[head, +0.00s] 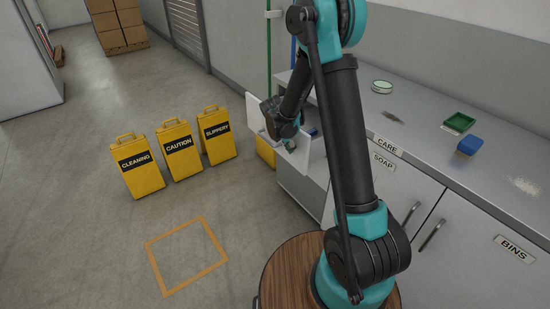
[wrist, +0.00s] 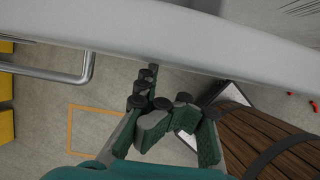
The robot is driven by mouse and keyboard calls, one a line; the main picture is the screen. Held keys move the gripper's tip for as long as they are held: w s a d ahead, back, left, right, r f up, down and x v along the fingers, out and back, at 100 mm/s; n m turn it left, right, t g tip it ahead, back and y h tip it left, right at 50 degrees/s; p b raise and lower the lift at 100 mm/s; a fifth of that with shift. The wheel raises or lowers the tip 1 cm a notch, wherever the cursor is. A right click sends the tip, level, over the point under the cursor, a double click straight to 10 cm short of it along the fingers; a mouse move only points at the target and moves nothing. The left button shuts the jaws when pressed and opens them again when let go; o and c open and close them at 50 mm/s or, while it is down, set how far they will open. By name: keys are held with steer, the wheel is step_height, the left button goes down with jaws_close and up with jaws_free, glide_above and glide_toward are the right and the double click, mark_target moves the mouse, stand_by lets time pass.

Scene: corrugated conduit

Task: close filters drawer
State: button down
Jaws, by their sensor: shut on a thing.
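The filters drawer shows as a pulled-out white panel (head: 257,114) at the far left end of the counter in the head view; no label on it is readable. My gripper (head: 289,143) is at this panel, partly hidden by my arm. In the wrist view a broad pale edge (wrist: 165,38), likely the drawer front, crosses the top, with a metal bar handle (wrist: 50,74) at the left. My gripper (wrist: 168,112) is below that edge, apart from the visible bar.
Yellow signs (head: 178,153) stand on the floor left of the drawer. An orange square (head: 186,255) marks bare floor nearby. The counter (head: 430,105) carries a green tray (head: 458,123), a blue block (head: 470,145) and a round dish (head: 382,87). Labelled cupboard doors (head: 390,185) are below.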

steer(key=w+d, duration=0.2)
steer(key=d, duration=0.1)
steer(key=w+d, duration=0.3)
steer(key=d, duration=0.1)
steer(key=w+d, duration=0.2)
steer(key=d, duration=0.2)
steer(key=shift+w+d, duration=0.1)
steer(key=shift+w, duration=0.2)
